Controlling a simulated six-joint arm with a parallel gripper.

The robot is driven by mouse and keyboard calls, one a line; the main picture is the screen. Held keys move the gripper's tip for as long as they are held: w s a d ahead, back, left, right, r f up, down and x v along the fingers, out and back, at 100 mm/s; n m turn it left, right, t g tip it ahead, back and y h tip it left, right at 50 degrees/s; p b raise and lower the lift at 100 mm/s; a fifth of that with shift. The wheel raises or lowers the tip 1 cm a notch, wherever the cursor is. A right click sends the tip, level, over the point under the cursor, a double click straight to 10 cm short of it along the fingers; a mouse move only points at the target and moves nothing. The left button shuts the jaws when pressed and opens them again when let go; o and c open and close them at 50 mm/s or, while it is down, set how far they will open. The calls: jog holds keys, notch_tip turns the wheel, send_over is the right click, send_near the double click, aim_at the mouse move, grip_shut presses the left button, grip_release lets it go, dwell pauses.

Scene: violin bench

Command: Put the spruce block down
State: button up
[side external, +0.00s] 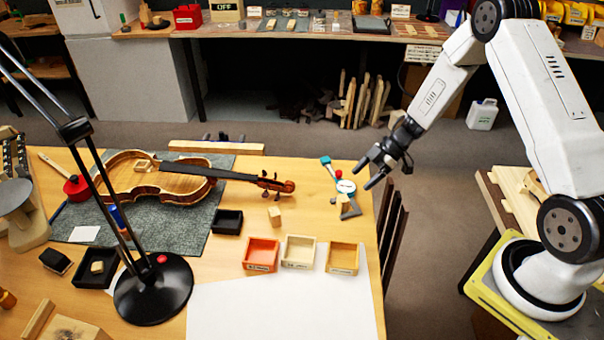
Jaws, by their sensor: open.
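My gripper (367,176) is open and empty, above the right edge of the table near a round-faced gauge (346,187). A small pale wood block (274,216) sits on the table behind the orange and cream boxes, apart from my gripper. Another pale wood piece (343,201) stands by the gauge, just below and left of my gripper. A further small block (97,267) lies in a black tray at the left. I cannot tell from the picture which of these is the spruce block.
A violin (157,178) lies on a grey mat (185,232). An orange box (262,254), a cream box (298,251) and a tan box (342,258) stand in a row, with an empty black tray (227,222) behind. A black lamp base (153,290) stands front left. White paper (280,308) is clear.

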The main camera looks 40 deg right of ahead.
jog(key=shift+v, duration=0.8)
jog(key=w+a+r+m+t+h, duration=0.3)
jog(key=w+r+m+t+h, duration=0.15)
jog(key=r+m+h, duration=0.4)
jog(key=s+a+r+m+g, duration=0.2)
jog(key=s+a, duration=0.1)
jog(key=s, duration=0.6)
jog(key=s+a+r+m+g, duration=0.1)
jog(key=s+a+m+g, duration=0.2)
jog(key=s, duration=0.6)
jog(key=shift+a+r, duration=0.4)
jog(key=shift+a, duration=0.25)
jog(key=shift+m, duration=0.25)
